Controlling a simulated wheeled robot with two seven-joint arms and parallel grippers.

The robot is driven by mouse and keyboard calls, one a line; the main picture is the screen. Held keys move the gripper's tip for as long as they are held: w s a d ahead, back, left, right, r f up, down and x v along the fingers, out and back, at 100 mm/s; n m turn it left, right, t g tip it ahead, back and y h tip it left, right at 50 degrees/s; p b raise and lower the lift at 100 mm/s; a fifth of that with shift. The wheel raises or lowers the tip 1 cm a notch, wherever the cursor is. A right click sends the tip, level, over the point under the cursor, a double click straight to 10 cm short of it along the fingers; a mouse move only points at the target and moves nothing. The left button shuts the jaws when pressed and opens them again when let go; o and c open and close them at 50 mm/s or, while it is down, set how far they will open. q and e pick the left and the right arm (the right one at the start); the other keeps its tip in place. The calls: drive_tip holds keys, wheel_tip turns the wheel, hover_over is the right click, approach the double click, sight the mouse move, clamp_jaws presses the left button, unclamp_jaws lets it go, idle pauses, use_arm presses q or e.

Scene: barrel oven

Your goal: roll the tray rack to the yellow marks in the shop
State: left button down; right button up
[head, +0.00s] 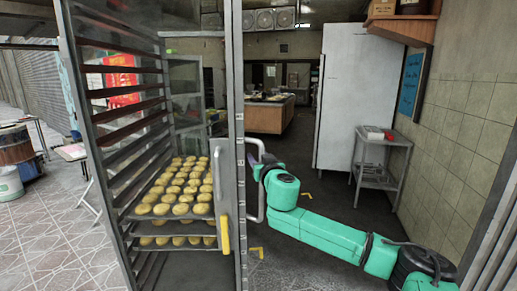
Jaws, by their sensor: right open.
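The tall metal tray rack (153,120) stands upright at the left centre. Its lower shelves hold trays of round golden buns (180,187); the upper slots are empty. A pale upright bar handle (261,208) is on its right side. Yellow corner marks lie on the dark floor to the right of the rack, one near its foot (257,252) and one farther back (307,196). My right gripper (257,166) is open at the bar handle; whether it touches the bar I cannot tell. My left gripper is not in view.
A tall white cabinet (356,95) and a small metal side table (381,155) stand at the right by the tiled wall. A wooden counter (270,117) is at the back. Dark floor is open between them. Paved ground with a barrel (14,148) lies at the left.

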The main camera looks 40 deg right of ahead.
drive_tip(key=shift+w+f, duration=0.15)
drive_tip(key=shift+w, duration=0.05)
drive_tip(key=shift+s, duration=0.1)
clamp_jaws()
idle(1.2)
